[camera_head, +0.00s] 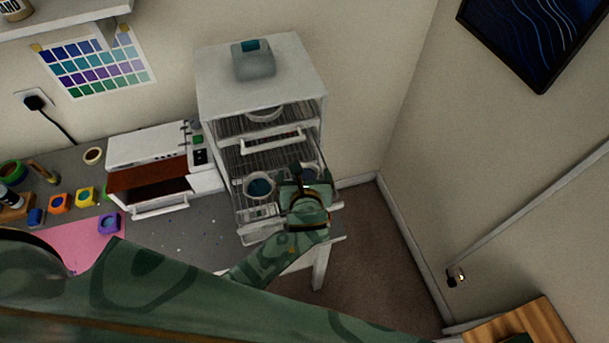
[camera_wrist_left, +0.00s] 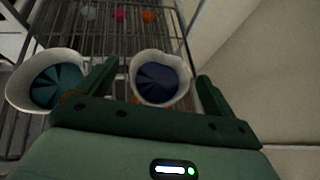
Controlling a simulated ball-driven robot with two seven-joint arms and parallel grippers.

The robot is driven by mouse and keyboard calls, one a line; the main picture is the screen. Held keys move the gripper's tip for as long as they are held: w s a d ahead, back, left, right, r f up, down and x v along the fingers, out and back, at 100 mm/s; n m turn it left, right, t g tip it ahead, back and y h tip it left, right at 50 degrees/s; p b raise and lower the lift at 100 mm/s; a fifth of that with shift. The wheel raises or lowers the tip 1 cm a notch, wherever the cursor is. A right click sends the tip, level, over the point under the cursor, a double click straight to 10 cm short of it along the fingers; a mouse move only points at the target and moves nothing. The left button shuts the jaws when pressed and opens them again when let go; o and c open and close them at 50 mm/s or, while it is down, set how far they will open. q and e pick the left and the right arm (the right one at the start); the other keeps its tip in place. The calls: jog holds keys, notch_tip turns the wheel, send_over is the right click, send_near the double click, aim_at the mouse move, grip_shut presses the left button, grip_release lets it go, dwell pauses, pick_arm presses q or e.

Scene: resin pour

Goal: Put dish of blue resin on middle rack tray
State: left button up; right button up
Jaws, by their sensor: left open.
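A white dish of blue resin (camera_wrist_left: 160,82) sits on a pulled-out wire tray (camera_head: 252,160) of the white rack cabinet (camera_head: 220,105). In the wrist view it lies between the spread fingers of my left gripper (camera_wrist_left: 155,90). In the head view my left gripper (camera_head: 308,185) is over the tray's right side and hides most of this dish. The fingers are open, and I cannot tell whether they touch the dish. A second white dish with teal resin (camera_head: 260,187) sits to its left; it also shows in the wrist view (camera_wrist_left: 45,85). My right gripper is out of view.
Another tray above holds a pale dish (camera_head: 264,114). A grey container with a teal top (camera_head: 252,62) stands on the cabinet. A white machine (camera_head: 150,150) with an open front is to the left. Colourful small pots and a pink mat (camera_head: 75,240) lie on the bench.

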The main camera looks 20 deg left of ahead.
pick_arm(q)
jog(key=p+v, duration=0.7)
jog(key=v, duration=0.5)
jog(key=shift+p, duration=0.35)
jog(key=shift+f, duration=0.2)
